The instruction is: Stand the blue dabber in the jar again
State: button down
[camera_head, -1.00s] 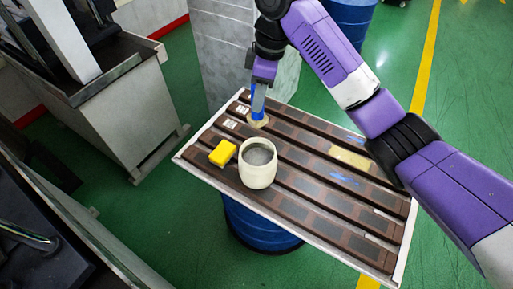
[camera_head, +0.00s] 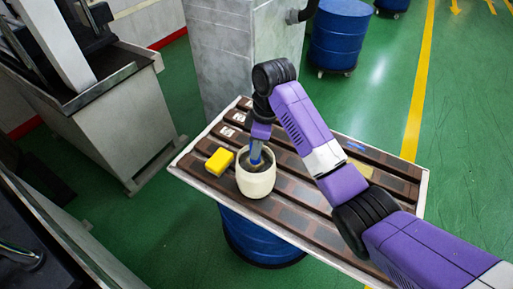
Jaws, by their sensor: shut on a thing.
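The cream jar (camera_head: 256,181) stands upright on the slatted board (camera_head: 303,213), left of its middle. The blue dabber (camera_head: 256,153) is upright, with its lower end inside the jar's mouth. My gripper (camera_head: 258,144) is right above the jar and shut on the dabber's upper part. The dabber's head is hidden inside the jar, so I cannot tell whether it touches the bottom.
A yellow block (camera_head: 219,161) lies on the board just left of the jar. A blue drum (camera_head: 258,238) is under the board. A grey pillar (camera_head: 235,55) stands behind. My arm covers the board's right part.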

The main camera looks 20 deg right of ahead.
jog(key=shift+f, duration=0.55)
jog(key=c, duration=1.1)
grip_release()
jog(key=shift+f, duration=0.15)
jog(key=shift+o, duration=0.2)
notch_tip(320, 180, up, 12)
jog(key=d+p, duration=0.1)
jog(key=p, duration=0.2)
jog(key=shift+s+d, duration=0.3)
jog(key=shift+s, duration=0.15)
